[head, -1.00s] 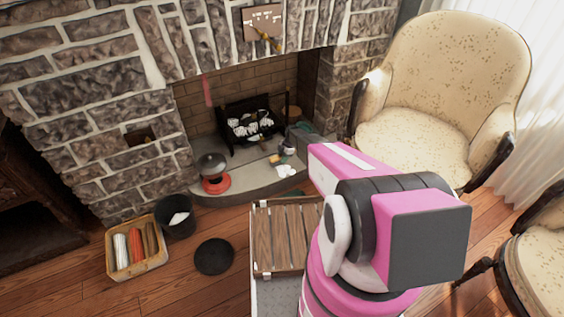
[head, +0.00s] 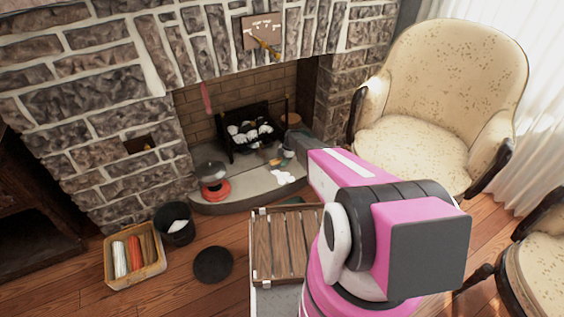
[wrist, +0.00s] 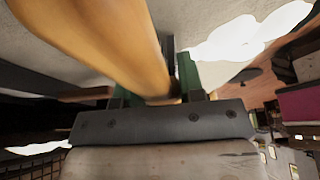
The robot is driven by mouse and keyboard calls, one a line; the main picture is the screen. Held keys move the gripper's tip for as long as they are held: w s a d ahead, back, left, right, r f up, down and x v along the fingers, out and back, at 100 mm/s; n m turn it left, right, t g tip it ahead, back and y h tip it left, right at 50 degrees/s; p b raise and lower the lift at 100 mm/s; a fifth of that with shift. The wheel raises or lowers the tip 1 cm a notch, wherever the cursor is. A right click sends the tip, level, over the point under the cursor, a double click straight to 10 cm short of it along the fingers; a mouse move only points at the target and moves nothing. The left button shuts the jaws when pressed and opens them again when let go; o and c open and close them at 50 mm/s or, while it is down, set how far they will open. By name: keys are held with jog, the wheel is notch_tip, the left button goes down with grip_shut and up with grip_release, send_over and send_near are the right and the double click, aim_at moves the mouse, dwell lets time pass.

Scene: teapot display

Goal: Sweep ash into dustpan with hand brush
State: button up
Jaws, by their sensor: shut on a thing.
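My gripper (wrist: 158,82) has green fingers in the wrist view and is shut on a tan wooden handle (wrist: 100,35), which looks like the hand brush's. The handle runs toward the upper left, and I cannot make out bristles. White ash (wrist: 240,38) lies to the right of the fingers there. In the head view the ash (head: 283,177) is a white patch on the grey hearth (head: 240,193). My arm reaches over the hearth's right end and largely hides my gripper. I cannot clearly identify the dustpan; small things (head: 274,161) lie beside the ash.
A fire grate (head: 250,131) stands in the fireplace behind. A pot with a red base (head: 215,190) sits on the hearth's left. A slatted wooden surface (head: 285,243), a black bucket (head: 175,225) and a basket (head: 135,285) are in front. An armchair (head: 415,150) stands right.

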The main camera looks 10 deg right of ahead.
aim_at(286, 175)
jog(key=shift+f, duration=0.5)
dwell(0.4)
jog(key=shift+s+d, duration=0.3)
jog(key=shift+s, duration=0.45)
jog(key=shift+s+d, duration=0.3)
jog(key=shift+s, duration=0.45)
jog(key=shift+s+d, duration=0.3)
jog(key=shift+s, duration=0.45)
jog(key=shift+s+d+f, duration=0.1)
jog(key=shift+s+d, duration=0.2)
jog(key=shift+s, duration=0.4)
jog(key=shift+s+d+f, duration=0.1)
jog(key=shift+s+d, duration=0.2)
jog(key=shift+s, duration=0.4)
jog(key=shift+c, duration=0.7)
jog(key=shift+s+d+r, duration=0.1)
jog(key=shift+s+d, duration=0.25)
jog(key=shift+s, duration=0.5)
jog(key=shift+s+d, duration=0.35)
jog(key=shift+s, duration=0.5)
jog(key=shift+s+d+r, duration=0.1)
jog(key=shift+s+d, duration=0.25)
jog(key=shift+s, duration=0.5)
jog(key=shift+r, duration=1.75)
jog(key=shift+r, duration=0.1)
